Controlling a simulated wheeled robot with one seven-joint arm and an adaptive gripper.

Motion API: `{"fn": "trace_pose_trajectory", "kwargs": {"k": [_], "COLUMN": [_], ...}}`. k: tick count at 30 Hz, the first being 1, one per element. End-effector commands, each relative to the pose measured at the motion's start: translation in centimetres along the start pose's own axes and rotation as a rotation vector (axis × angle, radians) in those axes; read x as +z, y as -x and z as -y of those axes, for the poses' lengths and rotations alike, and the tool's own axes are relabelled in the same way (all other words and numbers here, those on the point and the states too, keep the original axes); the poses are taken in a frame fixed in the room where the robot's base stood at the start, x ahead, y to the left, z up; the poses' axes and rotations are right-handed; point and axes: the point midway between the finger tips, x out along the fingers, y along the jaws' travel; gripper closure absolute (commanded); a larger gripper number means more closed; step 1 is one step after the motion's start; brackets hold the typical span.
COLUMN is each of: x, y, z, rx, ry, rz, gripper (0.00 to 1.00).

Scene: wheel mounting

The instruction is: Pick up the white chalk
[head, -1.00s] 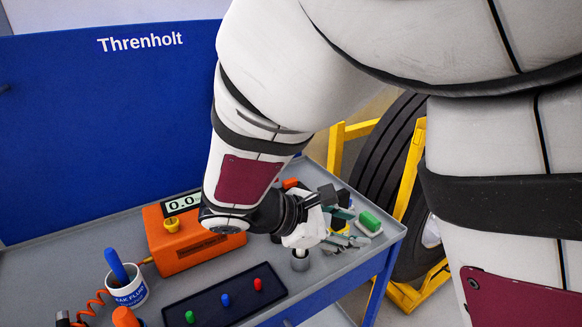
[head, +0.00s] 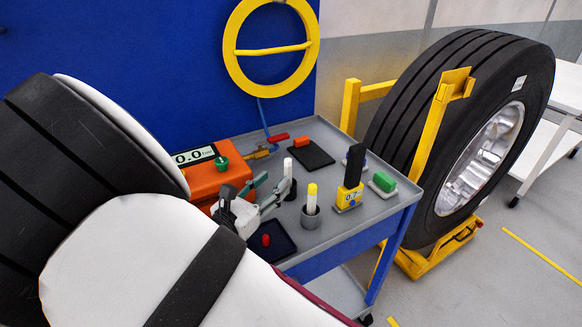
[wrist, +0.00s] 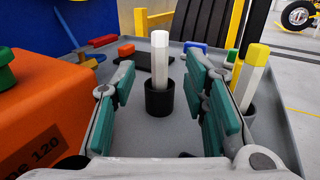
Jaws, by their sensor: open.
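The white chalk (head: 288,167) stands upright in a black cup (head: 290,188) on the grey cart top. In the wrist view the white chalk (wrist: 160,58) rises from the black cup (wrist: 159,101), just beyond my fingertips and centred between them. My gripper (head: 268,187) is open and empty, with its teal-padded fingers pointing at the chalk from the left in the head view. In the wrist view my gripper (wrist: 160,80) has one finger on each side of the chalk's line, with a gap on both sides.
A yellow-tipped white stick (head: 312,197) stands in a grey cup (head: 310,217) close to my right finger. An orange device (head: 205,180) lies left. A yellow-and-black tool (head: 351,180) and a green-topped eraser (head: 383,182) stand right. A dark pad (head: 311,154) lies behind the chalk.

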Motion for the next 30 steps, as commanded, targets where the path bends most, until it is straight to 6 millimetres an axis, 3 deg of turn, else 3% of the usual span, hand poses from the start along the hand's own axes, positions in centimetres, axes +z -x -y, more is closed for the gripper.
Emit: {"fn": "trace_pose_trajectory", "kwargs": {"k": [3,11,21,28,30], "x": [0.0,0.2,0.6,0.6,0.6], "y": [-1.5,-2.9,-7.2,-7.3,-7.3], "z": [0.0,0.0,0.0,-0.1,-0.1], "rx": [-0.002,-0.001,-0.002,-0.001,-0.001], "ry": [-0.001,-0.001,-0.001,-0.001,-0.001], "rz": [0.000,0.001,0.000,-0.001,-0.001], "gripper": [0.59,0.59,0.59,0.59,0.75]}}
